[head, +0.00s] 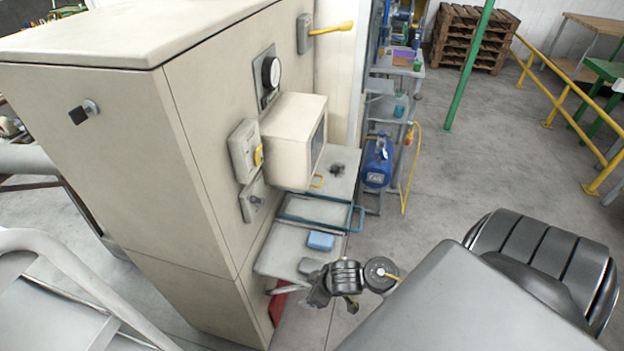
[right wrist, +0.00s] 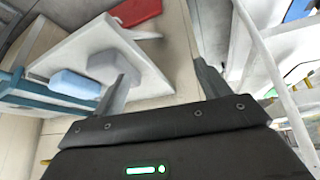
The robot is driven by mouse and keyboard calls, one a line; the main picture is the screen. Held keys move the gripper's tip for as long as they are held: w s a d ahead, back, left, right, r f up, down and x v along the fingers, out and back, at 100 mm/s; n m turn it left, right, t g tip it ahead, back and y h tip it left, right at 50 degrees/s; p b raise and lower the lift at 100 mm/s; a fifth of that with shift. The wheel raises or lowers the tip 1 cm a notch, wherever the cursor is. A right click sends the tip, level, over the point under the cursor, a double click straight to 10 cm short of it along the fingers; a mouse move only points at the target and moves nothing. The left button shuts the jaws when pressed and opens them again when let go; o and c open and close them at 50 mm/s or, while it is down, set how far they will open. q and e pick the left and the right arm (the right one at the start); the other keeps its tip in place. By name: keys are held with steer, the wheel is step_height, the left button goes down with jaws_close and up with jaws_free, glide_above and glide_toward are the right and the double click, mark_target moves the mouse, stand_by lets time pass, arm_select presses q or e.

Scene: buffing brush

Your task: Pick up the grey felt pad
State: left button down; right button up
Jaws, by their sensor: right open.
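The grey felt pad (right wrist: 113,68) is a light grey, many-sided block. It lies on a pale shelf near its edge, next to a blue sponge-like block (right wrist: 75,84). In the head view the pad (head: 309,265) is partly hidden by my right gripper (head: 312,286), and the blue block (head: 320,241) lies just behind it. My right gripper also shows in the right wrist view (right wrist: 165,88), with its two fingers apart and nothing between them. The pad is beyond the left finger, apparently not gripped; whether they touch is unclear. My left gripper is not in view.
The pale shelf (head: 280,252) juts from a tall beige cabinet (head: 205,130). A teal-handled tray (head: 315,209) and a small dark item (head: 338,169) lie farther back. A red object (head: 278,304) is below the shelf. Open floor (head: 500,150) lies right.

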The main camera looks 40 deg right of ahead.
mark_target(314, 266)
steer(key=w+d+r+n+g, duration=0.1)
steer(key=w+d+r+g, duration=0.15)
steer(key=d+r, duration=0.55)
steer(key=shift+t+y, duration=0.3)
steer(key=shift+t, duration=0.05)
steer(key=x, duration=0.4)
steer(key=d+b+x, duration=0.1)
steer(key=x, duration=0.1)
steer(key=shift+w+f, duration=0.15)
steer(key=shift+a+b+x, duration=0.1)
steer(key=shift+b+x, duration=0.2)
steer(key=shift+x, duration=1.2)
steer(key=shift+a+b+x, duration=0.15)
steer(key=shift+b+x, duration=0.15)
steer(key=shift+x, duration=1.2)
steer(key=c, duration=1)
steer(key=shift+c, duration=0.2)
